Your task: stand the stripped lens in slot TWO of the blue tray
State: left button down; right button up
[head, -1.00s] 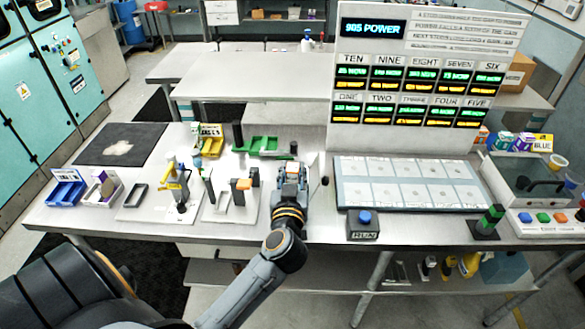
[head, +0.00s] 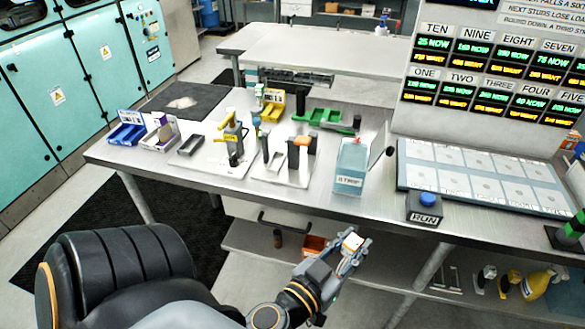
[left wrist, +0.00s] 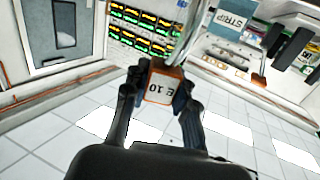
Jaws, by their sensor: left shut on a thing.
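My left gripper (head: 340,257) is shut on a small lens block (head: 353,242) with a white face and orange edges. The lens also shows between the fingers in the left wrist view (left wrist: 160,85), with black print that reads like "E 10". It is held in the air in front of the table's front edge, clear of the tabletop. The blue tray (head: 127,130) stands at the left end of the table, with a white label plate at its back. Its slot numbers are too small to read. My right gripper is not in view.
A pale teal STRIP box (head: 349,167) stands near the table's front edge. Between it and the blue tray are a white tray (head: 160,136), a dark frame (head: 191,145) and upright fixtures on white plates. A RUN button box (head: 425,207) is to the right.

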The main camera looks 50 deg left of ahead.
aim_at(124, 128)
jog(key=j+u, duration=0.3)
jog(key=j, duration=0.6)
jog(key=j+u, duration=0.3)
jog(key=j, duration=0.6)
jog(key=i, duration=0.1)
